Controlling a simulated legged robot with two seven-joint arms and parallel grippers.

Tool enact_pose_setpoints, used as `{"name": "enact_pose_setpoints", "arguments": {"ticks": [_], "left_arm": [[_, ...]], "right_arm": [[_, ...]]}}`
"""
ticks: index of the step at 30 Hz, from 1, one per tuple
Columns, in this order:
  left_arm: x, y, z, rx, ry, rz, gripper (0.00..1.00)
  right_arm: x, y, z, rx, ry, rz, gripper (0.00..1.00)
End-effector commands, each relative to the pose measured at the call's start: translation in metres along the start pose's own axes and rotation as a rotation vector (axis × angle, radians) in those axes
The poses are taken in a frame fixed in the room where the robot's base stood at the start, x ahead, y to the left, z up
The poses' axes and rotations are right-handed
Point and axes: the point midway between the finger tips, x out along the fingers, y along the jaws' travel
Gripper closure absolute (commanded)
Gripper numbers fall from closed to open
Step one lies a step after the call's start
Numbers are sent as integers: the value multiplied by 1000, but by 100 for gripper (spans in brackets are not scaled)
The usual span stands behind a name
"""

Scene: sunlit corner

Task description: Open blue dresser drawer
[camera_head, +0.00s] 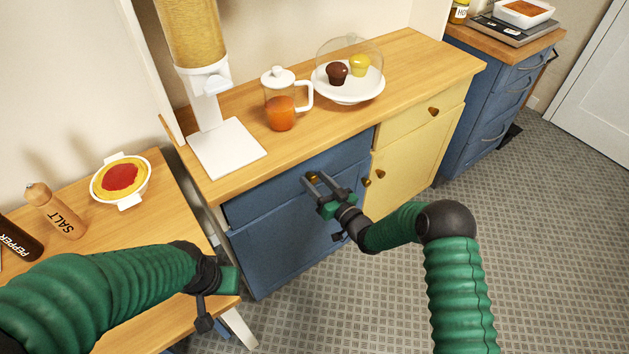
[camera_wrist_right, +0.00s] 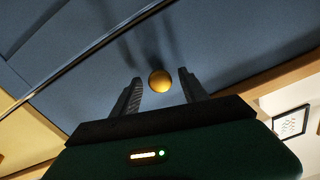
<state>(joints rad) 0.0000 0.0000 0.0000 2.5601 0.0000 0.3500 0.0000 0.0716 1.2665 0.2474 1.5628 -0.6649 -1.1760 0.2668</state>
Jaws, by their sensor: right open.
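The blue dresser drawer (camera_head: 260,199) is the upper front on the left half of the wooden-topped dresser, above a blue door (camera_head: 285,245). It looks shut. Its round brass knob (camera_wrist_right: 160,81) shows between the fingers in the right wrist view. My right gripper (camera_head: 318,182) is at the drawer front with its fingers open on either side of the knob; in the wrist view (camera_wrist_right: 162,88) a gap shows between knob and fingers. My left gripper (camera_head: 228,280) is over the lower table at left; its fingers are not clear.
The dresser top (camera_head: 410,60) holds a cereal dispenser (camera_head: 205,85), a jug of orange drink (camera_head: 281,105) and a domed plate (camera_head: 350,88) of muffins. A yellow drawer and door (camera_head: 405,160) adjoin at right. A salt mill (camera_head: 55,212) and a pie dish (camera_head: 121,180) stand on the left table. Floor is clear in front.

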Motion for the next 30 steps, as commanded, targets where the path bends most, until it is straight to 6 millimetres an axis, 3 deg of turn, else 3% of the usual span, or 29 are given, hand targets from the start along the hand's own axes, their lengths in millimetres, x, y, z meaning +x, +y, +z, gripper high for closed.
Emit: {"name": "enact_pose_setpoints", "arguments": {"ticks": [10,22,30], "left_arm": [[1,0,0,0,0,0,100],[1,0,0,0,0,0,100],[1,0,0,0,0,0,100]], "right_arm": [[9,0,0,0,0,1,48],[8,1,0,0,0,1,99],[8,1,0,0,-1,2,100]]}}
